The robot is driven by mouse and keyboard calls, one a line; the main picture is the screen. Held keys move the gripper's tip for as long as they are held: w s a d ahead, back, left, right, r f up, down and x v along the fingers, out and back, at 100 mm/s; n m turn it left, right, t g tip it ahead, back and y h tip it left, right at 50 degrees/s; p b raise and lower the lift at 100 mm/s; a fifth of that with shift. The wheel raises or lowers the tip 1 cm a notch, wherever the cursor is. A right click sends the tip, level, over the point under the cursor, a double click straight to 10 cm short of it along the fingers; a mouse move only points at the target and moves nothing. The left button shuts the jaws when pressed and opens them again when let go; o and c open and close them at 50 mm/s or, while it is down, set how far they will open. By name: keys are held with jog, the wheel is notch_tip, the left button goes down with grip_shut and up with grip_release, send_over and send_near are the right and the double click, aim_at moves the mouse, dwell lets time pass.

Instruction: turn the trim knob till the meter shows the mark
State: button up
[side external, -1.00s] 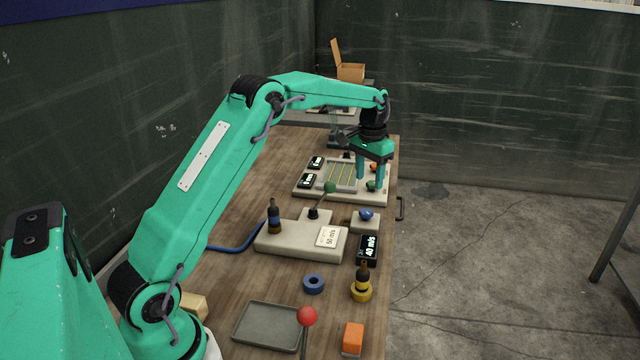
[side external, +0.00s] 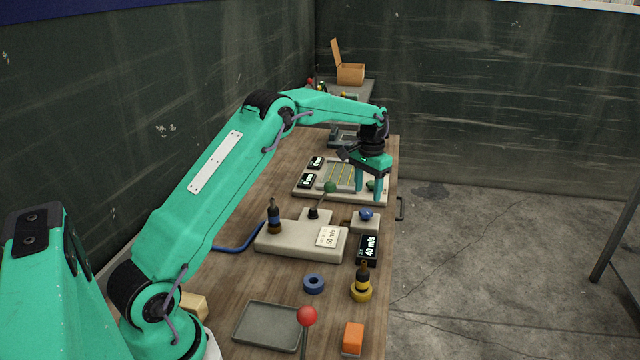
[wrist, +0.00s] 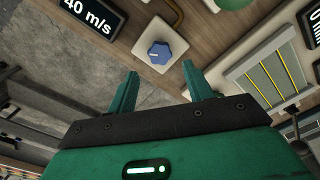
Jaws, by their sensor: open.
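The trim knob appears to be the blue knob (side external: 366,214) on a small pale block (side external: 364,226) near the bench's right edge. In the wrist view the blue knob (wrist: 160,52) shows a light pointer line. The black meter (side external: 368,248) just in front of it reads 40 m/s; it also shows in the wrist view (wrist: 90,16). A white card (side external: 327,237) on the pale lever base reads 50 m/s. My gripper (side external: 369,194) is open and empty, behind and above the knob. In the wrist view the knob lies beyond and between my fingertips (wrist: 160,72), apart from them.
A green-topped lever (side external: 330,188) stands left of the knob. Behind is a panel (side external: 300,192) with small displays and a yellow-striped grid. A bottle in a yellow ring (side external: 361,291), a blue ring (side external: 314,284) and a grey tray (side external: 268,325) lie in front.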

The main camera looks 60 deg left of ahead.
aim_at(366, 211)
jog(key=shift+f, duration=2.95)
jog(key=shift+f, duration=0.1)
jog(key=c, duration=0.7)
